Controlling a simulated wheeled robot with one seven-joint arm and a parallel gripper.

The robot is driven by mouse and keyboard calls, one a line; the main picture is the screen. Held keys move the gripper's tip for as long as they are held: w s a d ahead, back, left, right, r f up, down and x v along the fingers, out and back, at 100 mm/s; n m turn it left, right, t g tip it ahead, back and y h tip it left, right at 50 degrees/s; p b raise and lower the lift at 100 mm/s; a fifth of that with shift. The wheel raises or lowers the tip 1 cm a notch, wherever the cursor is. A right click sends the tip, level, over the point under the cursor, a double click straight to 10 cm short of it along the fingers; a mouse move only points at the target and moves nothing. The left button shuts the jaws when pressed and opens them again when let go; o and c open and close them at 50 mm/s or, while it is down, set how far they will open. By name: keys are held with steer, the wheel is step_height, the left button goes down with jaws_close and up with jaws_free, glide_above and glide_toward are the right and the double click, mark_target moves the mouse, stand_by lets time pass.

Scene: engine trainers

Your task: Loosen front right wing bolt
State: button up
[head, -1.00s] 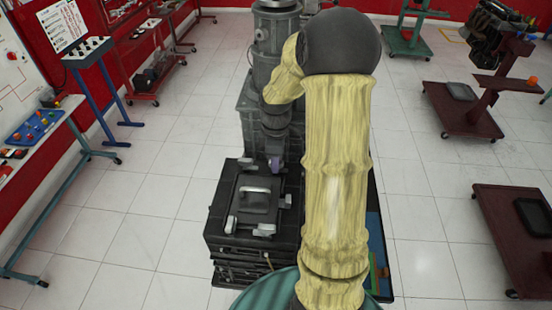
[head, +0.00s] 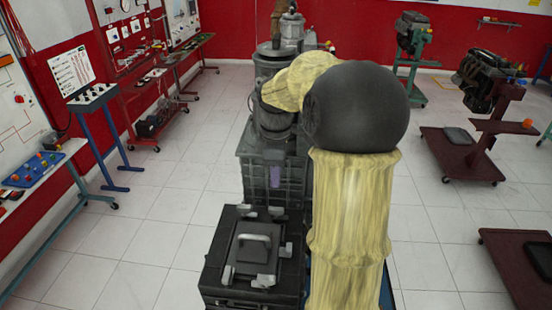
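A dark box (head: 215,285) stands at lower centre in the head view, with a square hatch lid (head: 246,262) and a pale handle (head: 254,243) on top. Several pale grey wing bolts sit around the lid. One wing bolt (head: 265,282) is at the near right corner, another (head: 228,272) at the near left, and one (head: 286,249) farther back on the right. The turn of each bolt is too small to tell.
My yellow-sleeved arm hides the area right of the box. A grey ribbed case (head: 252,170) stands behind it. Stands with engines (head: 482,83) are at right, and blue-legged benches (head: 93,95) at left. White tiled floor is open on both sides.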

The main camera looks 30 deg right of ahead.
step_height(320, 180, up, 5)
steer(key=shift+r, duration=0.1)
stand_by(0.7)
